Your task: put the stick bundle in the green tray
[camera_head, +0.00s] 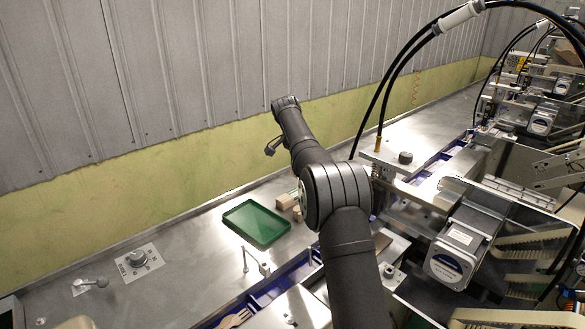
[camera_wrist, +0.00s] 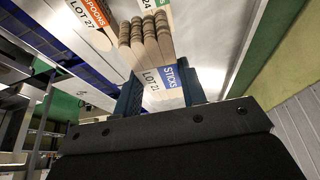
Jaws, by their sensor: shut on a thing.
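The stick bundle (camera_wrist: 166,78) shows in the wrist view, with a blue and white label reading "STICKS LOT 21" and several rounded wooden ends beyond it. My gripper (camera_wrist: 163,90) is shut on it, with a dark blue finger on each side of the label. In the head view my arm runs up through the middle, and I cannot make out the fingers or the held bundle there. The green tray (camera_head: 256,223) lies flat on the metal table, left of my arm, and looks empty.
Light wooden pieces (camera_head: 287,201) stand just right of the tray. A spoons bundle (camera_wrist: 96,18) shows in the wrist view.

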